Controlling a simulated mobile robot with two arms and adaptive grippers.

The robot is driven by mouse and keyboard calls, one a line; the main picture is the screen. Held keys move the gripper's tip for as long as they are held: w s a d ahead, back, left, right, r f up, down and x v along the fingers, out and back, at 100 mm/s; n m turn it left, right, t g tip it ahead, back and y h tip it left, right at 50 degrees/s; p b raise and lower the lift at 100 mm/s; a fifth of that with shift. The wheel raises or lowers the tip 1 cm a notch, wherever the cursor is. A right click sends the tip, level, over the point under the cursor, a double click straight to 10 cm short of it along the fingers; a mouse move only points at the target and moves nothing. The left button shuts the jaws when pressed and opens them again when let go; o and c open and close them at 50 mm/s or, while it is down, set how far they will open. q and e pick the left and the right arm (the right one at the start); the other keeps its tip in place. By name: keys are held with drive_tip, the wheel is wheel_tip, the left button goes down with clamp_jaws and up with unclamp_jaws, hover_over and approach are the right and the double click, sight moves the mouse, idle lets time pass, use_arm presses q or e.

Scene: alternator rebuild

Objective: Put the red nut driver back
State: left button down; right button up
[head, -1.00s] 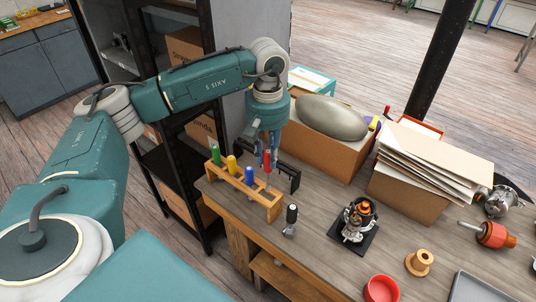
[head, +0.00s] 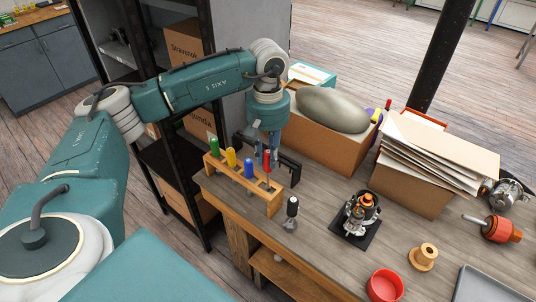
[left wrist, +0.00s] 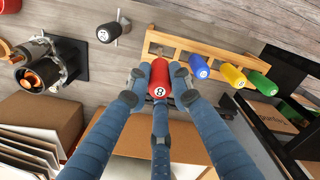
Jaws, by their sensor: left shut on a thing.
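The red nut driver (head: 266,161) is upright at the right end of the wooden rack (head: 269,208). Its handle sits higher than the others and part of its shaft shows below it; I cannot tell if the tip is in a hole. My left gripper (head: 267,153) comes down from above and is shut on the red handle. In the left wrist view the red driver (left wrist: 160,78) is between the fingertips (left wrist: 158,88), beside the rack (left wrist: 185,43). Blue (head: 250,168), yellow (head: 231,157) and green (head: 215,146) drivers stand in the rack. My right gripper is not in view.
A cardboard box (head: 325,147) with a grey rounded object lies beyond. An alternator part (head: 358,213) sits on a black pad. A red bowl (head: 384,286) is in front.

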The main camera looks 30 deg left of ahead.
sight(268, 172)
use_arm(q)
drive_tip(key=shift+f+b, duration=1.3)
drive_tip(key=shift+f, duration=0.45)
drive_tip(key=shift+f+b, duration=1.05)
drive_tip(key=shift+f, duration=0.05)
drive_tip(key=shift+f+b, duration=0.5)
drive_tip(key=shift+f, duration=0.1)
drive_tip(key=shift+f+b, duration=0.45)
drive_tip(key=shift+f, duration=0.1)
drive_tip(key=c, duration=1.5)
unclamp_jaws()
drive_tip(key=shift+o, duration=0.2)
